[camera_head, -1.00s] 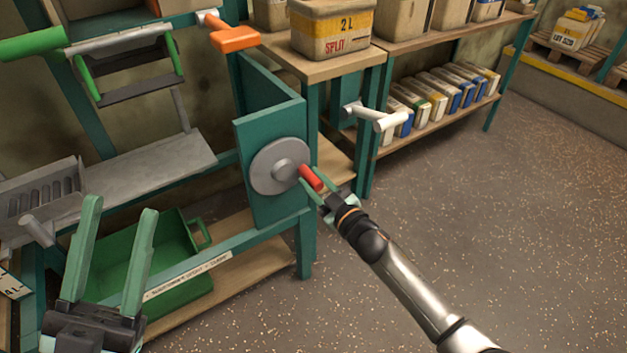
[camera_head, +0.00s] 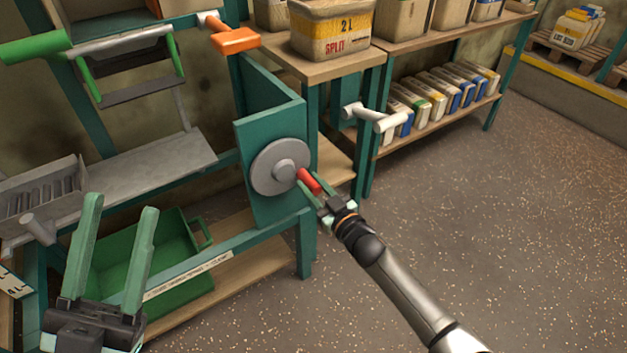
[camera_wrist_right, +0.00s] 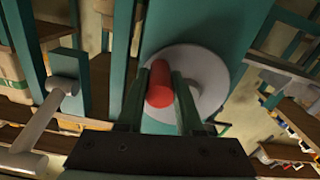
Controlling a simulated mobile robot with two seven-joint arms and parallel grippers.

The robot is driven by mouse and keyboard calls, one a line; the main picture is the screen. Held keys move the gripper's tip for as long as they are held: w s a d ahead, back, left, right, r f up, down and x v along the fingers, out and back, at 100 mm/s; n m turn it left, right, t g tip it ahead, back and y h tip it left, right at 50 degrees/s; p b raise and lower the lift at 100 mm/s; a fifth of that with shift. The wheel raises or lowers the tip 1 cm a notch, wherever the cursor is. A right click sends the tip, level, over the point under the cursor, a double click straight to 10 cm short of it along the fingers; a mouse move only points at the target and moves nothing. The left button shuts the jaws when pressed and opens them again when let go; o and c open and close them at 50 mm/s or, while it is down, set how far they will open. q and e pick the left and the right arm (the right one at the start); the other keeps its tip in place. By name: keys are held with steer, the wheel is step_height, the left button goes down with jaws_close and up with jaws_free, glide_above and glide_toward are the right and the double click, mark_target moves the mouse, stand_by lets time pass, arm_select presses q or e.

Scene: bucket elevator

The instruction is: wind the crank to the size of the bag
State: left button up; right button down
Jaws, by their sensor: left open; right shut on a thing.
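The crank is a grey disc (camera_head: 268,172) on a green upright panel, with a red handle (camera_head: 308,181) sticking out at its lower right. My right gripper (camera_head: 312,190) is shut on the red handle. In the right wrist view the red handle (camera_wrist_right: 160,84) lies between the two fingers, with the grey disc (camera_wrist_right: 208,80) behind it. My left gripper (camera_head: 112,235) is open and empty at the lower left, in front of the green bin. A box marked "2 L" and "SPLIT" (camera_head: 330,30) stands on the wooden bench at the top.
A green bin (camera_head: 185,290) sits on the lower shelf. An orange handle (camera_head: 236,40) and a white handle (camera_head: 372,117) stick out nearby. Shelves with several packets (camera_head: 440,95) stand behind. The speckled floor (camera_head: 500,220) at right is clear.

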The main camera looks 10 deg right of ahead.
steer(key=shift+s+a+f, duration=0.25)
steer(key=shift+a+f, duration=0.05)
steer(key=shift+f, duration=0.1)
steer(key=shift+s+a+f+m+p, duration=0.1)
steer(key=shift+a+f+m+p, duration=0.2)
steer(key=shift+m, duration=0.5)
steer(key=shift+s+a+f+m, duration=0.1)
steer(key=shift+a+f+m, duration=0.15)
steer(key=shift+m, duration=0.45)
steer(key=shift+a+f+m+p, duration=0.1)
steer(key=shift+a+m+p, duration=0.2)
steer(key=shift+m, duration=0.3)
steer(key=c, duration=1)
jaws_free()
steer(key=o, duration=0.6)
steer(key=shift+d, duration=0.2)
steer(key=shift+r, duration=0.2)
